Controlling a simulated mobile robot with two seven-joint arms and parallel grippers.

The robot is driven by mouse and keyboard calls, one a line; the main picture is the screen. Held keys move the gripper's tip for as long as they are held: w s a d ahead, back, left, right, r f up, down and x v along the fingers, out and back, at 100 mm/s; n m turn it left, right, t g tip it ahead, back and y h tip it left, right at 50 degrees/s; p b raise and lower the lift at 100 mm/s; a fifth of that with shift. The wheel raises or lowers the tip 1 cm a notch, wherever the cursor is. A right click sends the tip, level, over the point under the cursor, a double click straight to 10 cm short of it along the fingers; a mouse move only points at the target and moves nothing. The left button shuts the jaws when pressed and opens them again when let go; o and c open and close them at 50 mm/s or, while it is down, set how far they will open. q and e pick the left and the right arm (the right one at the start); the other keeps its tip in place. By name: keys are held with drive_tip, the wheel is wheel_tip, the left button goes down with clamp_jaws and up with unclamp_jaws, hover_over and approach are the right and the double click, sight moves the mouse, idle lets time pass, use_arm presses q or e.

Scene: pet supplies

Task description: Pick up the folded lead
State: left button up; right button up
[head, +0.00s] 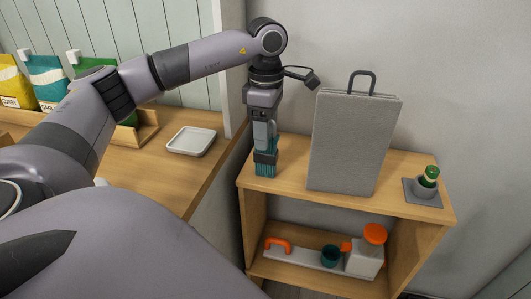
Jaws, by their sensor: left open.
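My left gripper (265,157) points straight down over the left end of the wooden shelf unit's top (290,168). It is open. A teal, ribbed thing (265,171), which looks like the folded lead, shows right at its fingertips, at the shelf top. The gripper covers its upper part, and I cannot tell whether the fingers touch it. My right gripper is not in view.
A tall grey panel with a dark handle (352,145) stands close right of the gripper. A green bottle sits in a grey holder (423,193) at the right end. The lower shelf holds orange-and-white items (366,258). A white tray (191,141) lies on the left counter.

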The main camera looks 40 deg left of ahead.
use_arm(q)
wheel_tip(320, 180, down, 2)
drive_tip(key=shift+f, duration=0.2)
drive_tip(key=c, duration=1.1)
drive_tip(key=shift+c, duration=0.2)
drive_tip(key=shift+r, duration=0.1)
wheel_tip(320, 180, up, 13)
drive_tip(key=shift+f+p, duration=0.1)
drive_tip(key=shift+p, duration=0.45)
wheel_tip(320, 180, up, 7)
drive_tip(key=p, duration=0.3)
drive_tip(key=shift+p, duration=0.35)
